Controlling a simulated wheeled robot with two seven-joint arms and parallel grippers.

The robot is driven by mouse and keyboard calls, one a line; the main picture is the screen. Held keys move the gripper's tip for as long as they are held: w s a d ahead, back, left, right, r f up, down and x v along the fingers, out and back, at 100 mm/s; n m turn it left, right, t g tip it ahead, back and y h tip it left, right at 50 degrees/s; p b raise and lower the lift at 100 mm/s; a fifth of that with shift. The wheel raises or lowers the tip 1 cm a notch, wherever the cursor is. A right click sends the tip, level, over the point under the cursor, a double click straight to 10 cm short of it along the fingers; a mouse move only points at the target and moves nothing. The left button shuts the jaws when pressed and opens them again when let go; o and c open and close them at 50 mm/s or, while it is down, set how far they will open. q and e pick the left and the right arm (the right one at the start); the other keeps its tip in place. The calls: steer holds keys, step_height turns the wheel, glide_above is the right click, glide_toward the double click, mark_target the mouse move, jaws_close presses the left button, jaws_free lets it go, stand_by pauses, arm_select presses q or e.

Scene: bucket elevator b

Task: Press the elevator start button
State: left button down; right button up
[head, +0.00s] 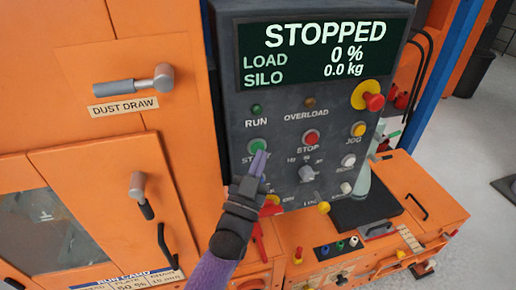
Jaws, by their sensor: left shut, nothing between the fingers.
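The green start button (257,145) is on the left of the dark grey control panel (232,125), below the RUN lamp (256,109). My left gripper (259,156) is shut and empty, with its purple fingertips right at the lower edge of the start button. They partly cover the START label. I cannot tell whether the fingertips touch the button. The display (310,52) reads STOPPED, LOAD 0 % and SILO 0.0 kg. My right gripper is not in view.
A red STOP button (311,137) and a grey rotary knob (307,173) are close to the right of my gripper. A red emergency button (374,102) is at the panel's right edge. Orange cabinet doors with handles (138,190) stand on the left. An orange bench (430,185) is below right.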

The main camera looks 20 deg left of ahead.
arm_select(q)
steer(key=shift+w+a, duration=0.2)
steer(key=shift+w, duration=0.15)
stand_by(0.5)
stand_by(0.3)
steer(key=shift+s+d, duration=0.45)
steer(key=shift+s, duration=0.25)
steer(key=shift+p, duration=0.3)
steer(key=s+d+p, duration=0.1)
steer(key=s, duration=0.1)
steer(key=s+d+p, duration=0.1)
steer(key=s, duration=0.1)
steer(key=shift+d, duration=0.4)
steer(key=shift+f, duration=0.1)
